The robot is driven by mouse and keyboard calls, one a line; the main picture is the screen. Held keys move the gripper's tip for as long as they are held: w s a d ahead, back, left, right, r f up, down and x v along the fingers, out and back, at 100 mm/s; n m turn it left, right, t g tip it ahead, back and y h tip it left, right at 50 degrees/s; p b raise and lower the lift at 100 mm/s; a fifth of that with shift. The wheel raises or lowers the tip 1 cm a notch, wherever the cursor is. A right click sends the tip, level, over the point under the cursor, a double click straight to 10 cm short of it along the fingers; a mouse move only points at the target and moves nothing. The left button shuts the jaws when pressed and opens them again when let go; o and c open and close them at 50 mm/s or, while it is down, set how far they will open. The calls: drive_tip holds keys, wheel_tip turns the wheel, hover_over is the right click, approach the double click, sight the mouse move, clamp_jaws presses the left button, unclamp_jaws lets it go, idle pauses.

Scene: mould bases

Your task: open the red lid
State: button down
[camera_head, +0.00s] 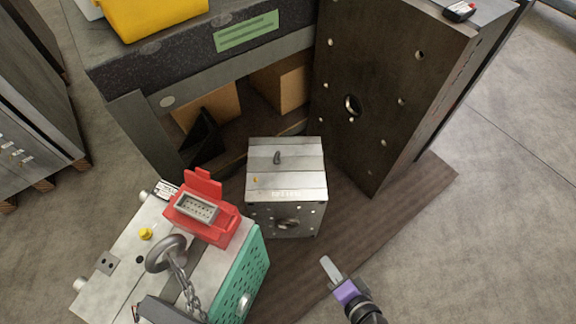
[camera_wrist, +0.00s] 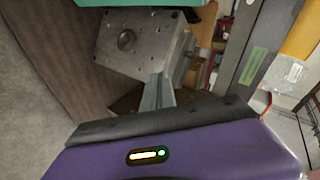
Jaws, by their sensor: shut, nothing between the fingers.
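A red connector housing (camera_head: 222,228) sits on top of the metal mould base (camera_head: 120,255) with a teal side plate at the lower left of the head view. Its red lid (camera_head: 204,186) stands raised at the back, and the grey rectangular connector (camera_head: 197,207) inside is exposed. My gripper (camera_head: 329,266) is shut and empty, to the right of and apart from the housing, above the wooden floor boards. In the wrist view its fingers (camera_wrist: 157,92) are together, pointing towards a grey metal block. The red housing and lid cannot be made out in the wrist view.
A smaller metal block (camera_head: 286,181) stands behind the housing; it also shows in the wrist view (camera_wrist: 130,50). A steel ring (camera_head: 167,253) with a chain lies beside the housing. A tall dark plate (camera_head: 375,85) stands at the back right. Open floor (camera_head: 500,230) lies to the right.

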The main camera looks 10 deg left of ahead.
sight(203, 185)
drive_tip(key=w+a+g+y+b, duration=0.3)
drive_tip(key=w+a+y+b, duration=0.25)
drive_tip(key=w+a, duration=0.6)
drive_tip(key=w+a+r+n+g+y+b, duration=0.1)
drive_tip(key=w+a+r+g+y+b, duration=0.15)
drive_tip(key=a+r, duration=0.3)
drive_tip(key=w+a+r+n+g+y+b, duration=0.2)
drive_tip(key=w+a+r+g+y, duration=0.15)
drive_tip(key=r, duration=0.35)
drive_tip(key=s+a+r, duration=0.1)
drive_tip(key=s+a, duration=0.1)
drive_tip(key=a, duration=0.3)
drive_tip(key=s+a+r+g, duration=0.1)
drive_tip(key=s+a+r, duration=0.1)
drive_tip(key=a, duration=0.3)
drive_tip(key=shift+s+a+y+p, duration=0.35)
drive_tip(key=shift+s+p, duration=0.05)
drive_tip(key=shift+s, duration=0.05)
